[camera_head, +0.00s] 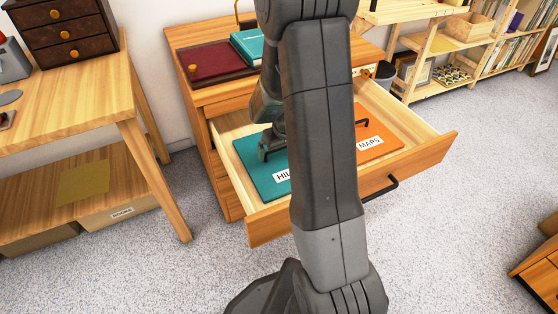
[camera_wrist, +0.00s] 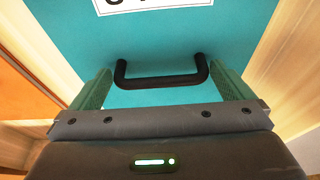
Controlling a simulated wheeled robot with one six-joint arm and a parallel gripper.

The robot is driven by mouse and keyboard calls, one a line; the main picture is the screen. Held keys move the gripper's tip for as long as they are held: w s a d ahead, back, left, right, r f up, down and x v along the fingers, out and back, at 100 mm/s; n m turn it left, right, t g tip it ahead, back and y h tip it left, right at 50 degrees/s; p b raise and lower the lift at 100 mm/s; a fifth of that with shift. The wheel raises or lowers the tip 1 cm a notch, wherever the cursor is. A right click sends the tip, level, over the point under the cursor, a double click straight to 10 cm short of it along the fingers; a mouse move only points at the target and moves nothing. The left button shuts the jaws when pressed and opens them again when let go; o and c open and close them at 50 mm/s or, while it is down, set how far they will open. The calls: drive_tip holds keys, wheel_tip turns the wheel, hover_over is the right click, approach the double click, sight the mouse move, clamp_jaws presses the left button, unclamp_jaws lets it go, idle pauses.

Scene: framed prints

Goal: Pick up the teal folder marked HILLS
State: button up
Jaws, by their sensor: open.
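The teal folder (camera_head: 256,174) lies flat in the open drawer (camera_head: 431,149). Its white label shows "HIL", with the rest hidden behind my arm. The wrist view shows the teal folder (camera_wrist: 200,32) close up, with a black handle (camera_wrist: 160,81) on it and a label cut off at the top edge. My gripper (camera_wrist: 163,90) is open, with one green finger on each side of the handle. In the head view my gripper (camera_head: 271,147) is low over the folder's far part. I cannot tell whether the fingers touch the folder.
An orange folder (camera_head: 378,128) marked MAPS lies at the right in the same drawer. The drawer walls stand around both folders. A maroon folder (camera_head: 213,63) and a teal book-like item (camera_head: 247,44) lie on the cabinet top. A wooden desk (camera_head: 70,95) stands at the left.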

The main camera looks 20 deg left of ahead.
drive_tip(key=shift+c, duration=0.4)
drive_tip(key=shift+r, duration=0.1)
drive_tip(key=c, duration=0.9)
drive_tip(key=shift+r, duration=0.1)
